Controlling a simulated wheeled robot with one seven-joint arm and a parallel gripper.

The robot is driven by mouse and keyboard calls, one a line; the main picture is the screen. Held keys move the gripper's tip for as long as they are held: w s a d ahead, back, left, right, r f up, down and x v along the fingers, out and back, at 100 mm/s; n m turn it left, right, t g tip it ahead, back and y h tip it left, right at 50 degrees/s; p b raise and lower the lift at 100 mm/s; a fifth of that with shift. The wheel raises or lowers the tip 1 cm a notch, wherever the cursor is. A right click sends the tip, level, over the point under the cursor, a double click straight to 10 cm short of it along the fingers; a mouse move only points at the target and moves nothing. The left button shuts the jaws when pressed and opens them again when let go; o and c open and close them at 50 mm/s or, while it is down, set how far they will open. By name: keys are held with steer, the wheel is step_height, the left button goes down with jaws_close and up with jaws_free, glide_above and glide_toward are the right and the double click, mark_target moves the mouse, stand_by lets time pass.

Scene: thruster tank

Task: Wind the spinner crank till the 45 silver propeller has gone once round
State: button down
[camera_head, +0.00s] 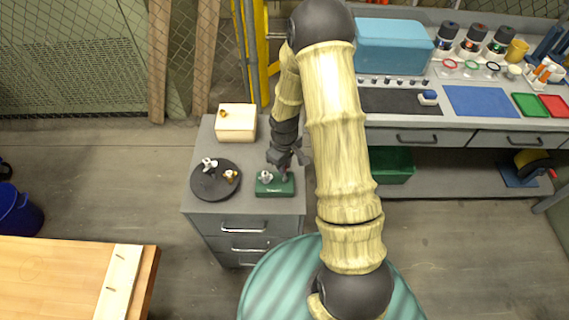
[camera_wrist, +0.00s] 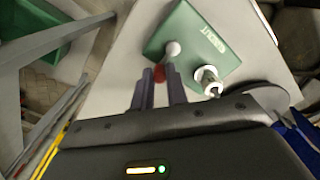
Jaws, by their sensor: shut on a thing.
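The spinner is a green block (camera_head: 275,188) on top of a grey drawer cabinet, and it also shows in the wrist view (camera_wrist: 190,40). A silver propeller (camera_head: 266,177) stands on its left part in the head view; the same propeller (camera_wrist: 208,80) is right of my fingers in the wrist view. The crank has a pale hub (camera_wrist: 173,48) and a red knob (camera_wrist: 158,74). My gripper (camera_wrist: 159,82) is shut on the red knob, with a finger on either side. In the head view my gripper (camera_head: 285,160) partly hides the crank. Any number on the propeller is unreadable.
A black round tray (camera_head: 202,190) with a silver and a copper-coloured propeller is left of the spinner. A cream box (camera_head: 236,129) with a small brass-coloured part stands behind it. The workbench (camera_head: 455,119) with a blue box (camera_head: 393,50) is at right.

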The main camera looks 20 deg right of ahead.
steer(key=c, duration=1.4)
jaws_free()
step_height(320, 180, up, 18)
steer(key=shift+f, duration=0.25)
steer(key=s+r+m+t+p, duration=0.1)
steer(key=s+r+m, duration=0.2)
steer(key=s, duration=0.3)
steer(key=s+a+r+m+t+p, duration=0.1)
steer(key=s+r+m+p, duration=0.1)
steer(key=s, duration=0.5)
steer(key=shift+a+r+m+t, duration=0.25)
steer(key=shift+r+m+t, duration=0.05)
steer(key=shift+r+m, duration=0.55)
